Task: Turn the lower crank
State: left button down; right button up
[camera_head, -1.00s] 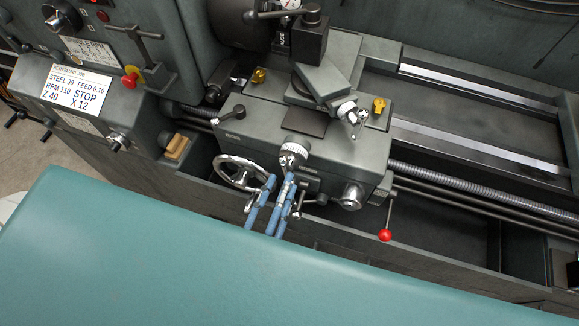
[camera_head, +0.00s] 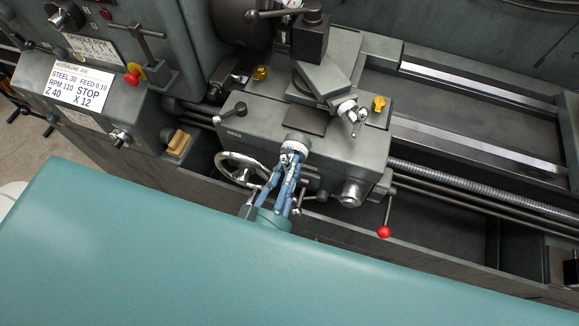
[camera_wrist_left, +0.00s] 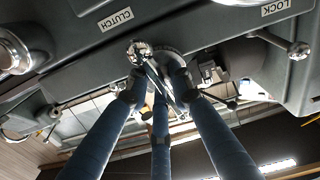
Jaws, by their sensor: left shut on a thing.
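The lower crank (camera_head: 297,145) is on the front of the lathe carriage, with a silver graduated dial. In the left wrist view its crank arm with a round metal end (camera_wrist_left: 138,50) shows between the fingers. My left gripper (camera_head: 289,165) comes up from below, its blue fingers shut on the crank just under the dial. It also shows in the left wrist view (camera_wrist_left: 158,85), where the fingers close around the crank. The fingers partly hide the grip. The upper crank (camera_head: 354,112), silver, sits farther back to the right and is apart from the gripper. My right gripper is out of view.
A handwheel (camera_head: 238,166) stands close left of my gripper. A red-knobbed lever (camera_head: 384,231) and a silver knob (camera_head: 352,192) are to its right. In the wrist view, CLUTCH (camera_wrist_left: 116,19) and LOCK (camera_wrist_left: 279,7) labels mark the carriage front.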

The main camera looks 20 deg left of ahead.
pick_arm(q)
jog(key=shift+d+n, duration=0.1)
jog(key=shift+n, duration=0.2)
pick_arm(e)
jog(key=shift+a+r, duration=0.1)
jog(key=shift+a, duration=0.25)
pick_arm(q)
jog(key=shift+r+n, duration=0.1)
jog(key=shift+n, duration=0.8)
jog(key=n, duration=0.5)
jog(key=shift+d+r+p, duration=0.1)
jog(key=shift+r+p, duration=0.05)
jog(key=shift+p, duration=0.15)
jog(key=n, duration=0.5)
jog(key=shift+r+n+b, duration=0.15)
jog(key=shift+n+b, duration=0.15)
jog(key=shift+b, duration=0.05)
jog(key=shift+w+r+n, duration=0.1)
jog(key=shift+r+n, duration=0.05)
jog(key=shift+n, duration=1.05)
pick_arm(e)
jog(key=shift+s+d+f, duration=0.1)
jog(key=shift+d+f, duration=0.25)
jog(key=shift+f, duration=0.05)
pick_arm(q)
jog(key=shift+a+r+b, duration=0.1)
jog(key=shift+a+b, duration=0.1)
jog(key=shift+b, duration=0.1)
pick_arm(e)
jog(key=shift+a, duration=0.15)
